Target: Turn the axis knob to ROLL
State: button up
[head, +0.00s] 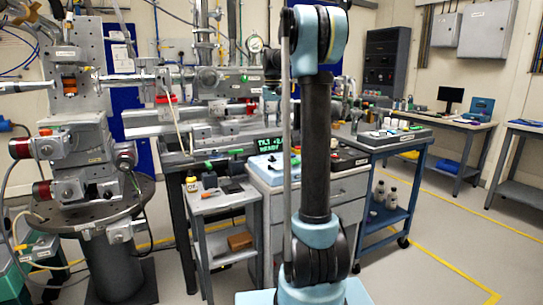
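A control box (263,173) sits on top of the grey drawer cabinet (347,188) in the middle of the head view. It carries small coloured controls, one of them blue. I cannot tell which control is the axis knob or where it points; my arm hides part of the cabinet top. A small display (268,145) with green text stands just behind the box; its top line looks like an axis readout and the lower one like READY, but both are small. My own arm stands upright in front of the cabinet. I cannot make out my gripper in this view.
A small side cart (216,202) with a yellow-lidded jar stands left of the cabinet. A round-plated instrument stand (80,212) is at the left. A blue trolley (395,147) with bottles stands right. Cables hang at far left. The floor (435,240) at right is clear.

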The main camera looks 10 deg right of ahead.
aim_at(272, 155)
notch_tip(272, 155, down, 15)
jog(key=shift+f, duration=0.1)
dwell(0.4)
jog(key=shift+c, duration=0.6)
grip_shut()
